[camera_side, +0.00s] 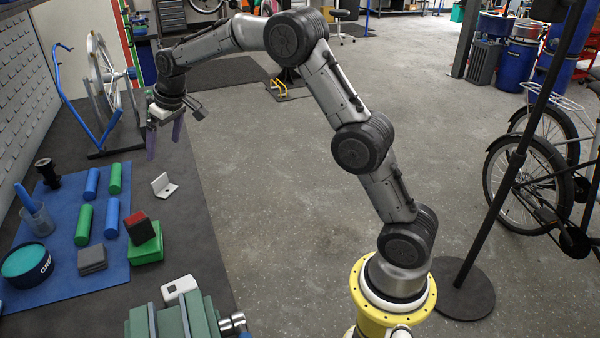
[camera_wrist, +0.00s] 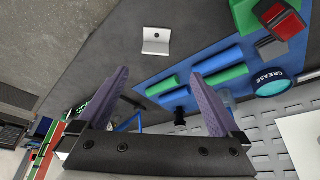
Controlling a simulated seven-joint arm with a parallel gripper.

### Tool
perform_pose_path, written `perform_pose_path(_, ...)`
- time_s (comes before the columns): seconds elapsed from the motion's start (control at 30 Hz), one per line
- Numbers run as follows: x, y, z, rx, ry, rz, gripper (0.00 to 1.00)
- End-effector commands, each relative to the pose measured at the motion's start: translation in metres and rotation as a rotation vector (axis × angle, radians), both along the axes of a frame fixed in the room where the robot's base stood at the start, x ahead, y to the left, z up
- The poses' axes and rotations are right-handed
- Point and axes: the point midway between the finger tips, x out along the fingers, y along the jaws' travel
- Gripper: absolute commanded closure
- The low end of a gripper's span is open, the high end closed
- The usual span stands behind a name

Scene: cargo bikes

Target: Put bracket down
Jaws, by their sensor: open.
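The bracket (camera_side: 164,186) is a small white L-shaped piece. It rests on the dark bench top, just right of the blue mat. In the wrist view the bracket (camera_wrist: 156,41) lies ahead of the fingers, with a small hole visible in one face. My gripper (camera_side: 165,141) is above the bench, higher than the bracket and apart from it. Its two purple fingers are spread with nothing between them, as the wrist view also shows (camera_wrist: 160,98).
A green vise (camera_side: 175,320) stands at the front. A wheel stand (camera_side: 100,85) is at the back left.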

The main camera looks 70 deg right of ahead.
Motion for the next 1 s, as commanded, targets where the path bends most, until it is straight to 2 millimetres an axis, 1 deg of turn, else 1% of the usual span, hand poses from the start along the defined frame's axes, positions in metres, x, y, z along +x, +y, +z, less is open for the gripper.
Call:
perform_pose_path(0.03, -0.017, 0.006, 0.02, -0.002, -0.012, 0.002, 0.0)
perform_pose_path(0.07, -0.029, 0.009, 0.03, -0.002, -0.015, 0.002, 0.0)
perform_pose_path(0.1, -0.045, 0.014, 0.042, -0.002, -0.018, 0.002, 0.0)
perform_pose_path(0.17, -0.071, 0.021, 0.058, -0.002, -0.023, 0.003, 0.0)
perform_pose_path(0.2, -0.089, 0.025, 0.067, -0.002, -0.026, 0.003, 0.0)
perform_pose_path(0.27, -0.116, 0.031, 0.079, -0.002, -0.031, 0.002, 0.0)
perform_pose_path(0.3, -0.135, 0.035, 0.086, -0.002, -0.036, 0.002, 0.0)
perform_pose_path(0.37, -0.163, 0.041, 0.094, -0.002, -0.04, 0.003, 0.0)
perform_pose_path(0.4, -0.182, 0.044, 0.099, -0.002, -0.044, 0.003, 0.0)
perform_pose_path(0.47, -0.211, 0.048, 0.103, -0.003, -0.05, 0.002, 0.0)
perform_pose_path(0.5, -0.23, 0.051, 0.104, -0.003, -0.054, 0.003, 0.0)
perform_pose_path(0.57, -0.259, 0.055, 0.104, -0.003, -0.06, 0.004, 0.0)
perform_pose_path(0.6, -0.278, 0.057, 0.103, -0.002, -0.065, 0.003, 0.0)
perform_pose_path(0.63, -0.292, 0.058, 0.101, -0.002, -0.067, 0.002, 0.0)
perform_pose_path(0.7, -0.323, 0.061, 0.095, -0.001, -0.074, 0.003, 0.0)
perform_pose_path(0.8, -0.363, 0.064, 0.081, -0.001, -0.081, 0.002, 0.0)
perform_pose_path(0.9, -0.392, 0.066, 0.067, -0.001, -0.087, 0.002, 0.0)
perform_pose_path(1.0, -0.41, 0.066, 0.057, 0.0, -0.091, 0.001, 0.0)
